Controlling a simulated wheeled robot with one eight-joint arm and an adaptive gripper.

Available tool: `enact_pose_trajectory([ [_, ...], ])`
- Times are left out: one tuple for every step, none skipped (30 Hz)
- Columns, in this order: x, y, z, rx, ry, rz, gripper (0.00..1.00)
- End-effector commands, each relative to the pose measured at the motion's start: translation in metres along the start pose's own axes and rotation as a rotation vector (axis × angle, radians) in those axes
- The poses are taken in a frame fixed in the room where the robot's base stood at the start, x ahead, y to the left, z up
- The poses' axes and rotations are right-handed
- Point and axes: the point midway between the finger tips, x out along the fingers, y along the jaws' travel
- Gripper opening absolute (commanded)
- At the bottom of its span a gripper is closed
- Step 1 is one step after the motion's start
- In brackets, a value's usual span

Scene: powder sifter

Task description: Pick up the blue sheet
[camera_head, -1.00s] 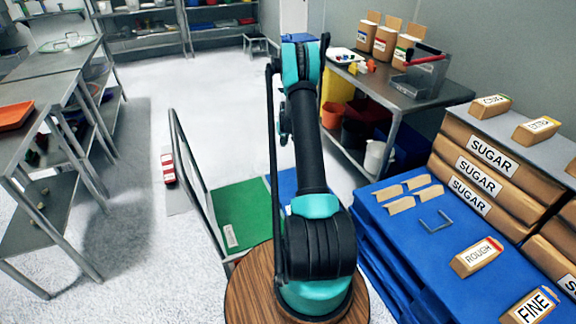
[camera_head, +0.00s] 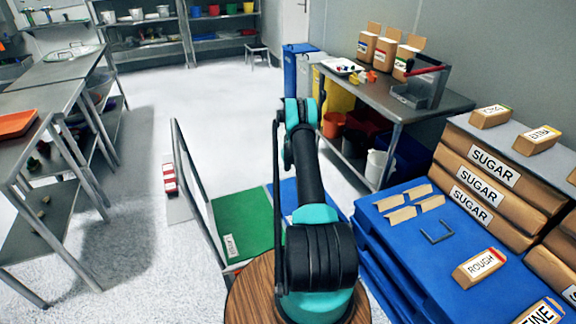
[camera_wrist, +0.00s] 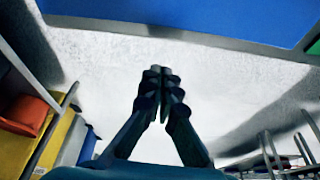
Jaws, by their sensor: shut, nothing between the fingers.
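The blue sheet (camera_head: 287,191) lies low beside the green sheet (camera_head: 243,222) in the head view, partly hidden behind my arm. In the wrist view a broad blue surface (camera_wrist: 200,14), seemingly this sheet, runs along the top edge, with a bit of green at its right end. My gripper (camera_wrist: 160,72) shows in the wrist view with its fingers together and empty. Its tips appear over pale floor, apart from the blue surface. In the head view the gripper is hidden behind my arm.
Blue pallets (camera_head: 400,262) with sugar bags and small packets stand at right. A metal table (camera_head: 440,103) with bins beneath is at back right. An upright rail (camera_head: 197,180) borders the green sheet. Metal tables (camera_head: 52,98) stand at left, with clear floor between.

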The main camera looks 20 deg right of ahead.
Motion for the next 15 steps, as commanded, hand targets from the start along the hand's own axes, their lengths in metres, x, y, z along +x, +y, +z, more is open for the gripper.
enact_pose_trajectory([
  [0.007, 0.000, 0.000, 0.000, 0.000, 0.000, 0.00],
  [0.011, 0.000, 0.000, 0.000, 0.000, 0.000, 0.00],
  [0.016, 0.000, 0.000, 0.000, 0.000, 0.000, 0.00],
  [0.019, 0.000, 0.000, 0.000, 0.000, 0.000, 0.00],
  [0.015, 0.000, 0.005, 0.001, 0.000, 0.000, 0.00],
  [0.012, 0.000, 0.011, 0.001, 0.000, 0.000, 0.00],
  [0.011, 0.000, 0.015, 0.001, 0.000, 0.000, 0.00],
  [0.010, 0.000, 0.018, 0.001, 0.000, 0.000, 0.00],
  [0.008, 0.000, 0.023, 0.001, 0.000, 0.000, 0.00],
  [0.007, 0.001, 0.025, 0.001, 0.000, 0.000, 0.00],
  [0.006, 0.001, 0.028, 0.001, 0.000, 0.001, 0.00],
  [0.005, 0.001, 0.031, 0.001, 0.000, 0.001, 0.00],
  [0.004, 0.001, 0.033, 0.001, 0.000, 0.001, 0.00],
  [0.004, 0.001, 0.035, 0.001, 0.000, 0.001, 0.00],
  [0.003, 0.001, 0.036, 0.001, 0.000, 0.000, 0.00],
])
